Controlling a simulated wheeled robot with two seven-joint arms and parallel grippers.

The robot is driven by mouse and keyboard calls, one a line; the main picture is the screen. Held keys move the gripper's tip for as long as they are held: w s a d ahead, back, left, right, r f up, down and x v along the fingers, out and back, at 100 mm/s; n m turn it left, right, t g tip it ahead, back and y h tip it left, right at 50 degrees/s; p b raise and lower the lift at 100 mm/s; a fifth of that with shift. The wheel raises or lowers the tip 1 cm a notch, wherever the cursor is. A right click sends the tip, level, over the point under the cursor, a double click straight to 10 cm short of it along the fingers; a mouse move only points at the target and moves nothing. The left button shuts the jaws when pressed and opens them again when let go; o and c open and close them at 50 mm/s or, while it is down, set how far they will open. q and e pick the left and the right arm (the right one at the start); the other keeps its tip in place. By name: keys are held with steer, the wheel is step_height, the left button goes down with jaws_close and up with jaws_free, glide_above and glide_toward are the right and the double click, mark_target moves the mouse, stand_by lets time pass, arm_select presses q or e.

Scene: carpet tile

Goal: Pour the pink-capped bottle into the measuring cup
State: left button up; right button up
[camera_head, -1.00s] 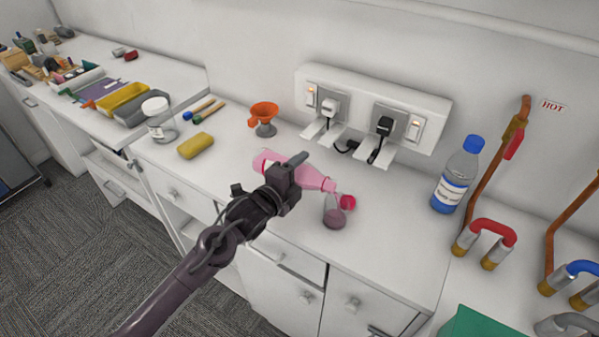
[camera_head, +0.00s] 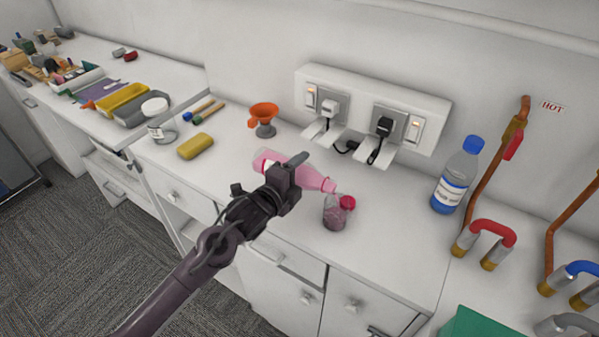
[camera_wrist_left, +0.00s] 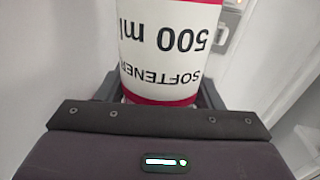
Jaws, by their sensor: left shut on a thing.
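A pink bottle (camera_head: 312,178) is tilted nearly on its side above the counter, its neck pointing right and down. Its mouth is over the clear measuring cup (camera_head: 334,213), which stands upright on the counter with dark pinkish contents. A pink-red cap (camera_head: 347,202) shows just right of the cup, partly behind it. My left gripper (camera_head: 291,172) is shut on the bottle's middle. In the left wrist view, the bottle's white label (camera_wrist_left: 172,45) reads "SOFTENER 500 ml", upside down, between the fingers. My right gripper is out of view.
Wall sockets (camera_head: 372,115) are behind.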

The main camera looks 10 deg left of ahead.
arm_select(q)
steer(key=shift+r, duration=0.25)
stand_by(0.3)
